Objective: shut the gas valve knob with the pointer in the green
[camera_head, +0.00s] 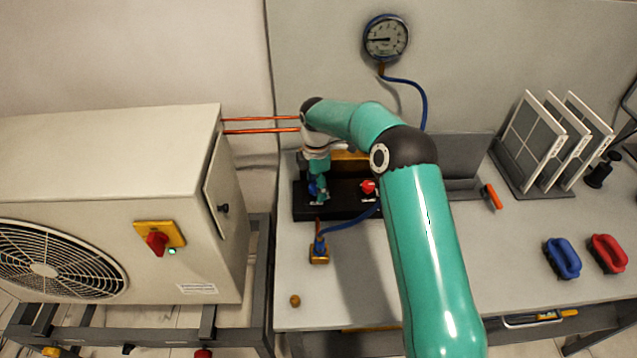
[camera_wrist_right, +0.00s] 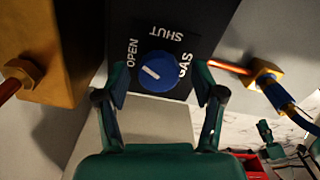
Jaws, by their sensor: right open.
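The blue gas valve knob (camera_wrist_right: 160,72) sits on a black panel (camera_wrist_right: 200,28) marked OPEN, SHUT and GAS. Its white line points to the upper left in the right wrist view, near OPEN. My right gripper (camera_wrist_right: 160,90) is open, one finger on each side of the knob, with gaps visible. In the head view, the right gripper (camera_head: 319,190) is at the left end of the black manifold (camera_head: 330,210), partly hiding the blue knob (camera_head: 312,188). The round gauge (camera_head: 386,38) hangs on the wall, its dark pointer towards the left; I cannot make out a green band.
A red knob (camera_head: 368,187) sits to the right on the manifold. A blue hose (camera_head: 350,222) joins a brass fitting (camera_head: 319,252) in front. The grey outdoor unit (camera_head: 120,200) stands left.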

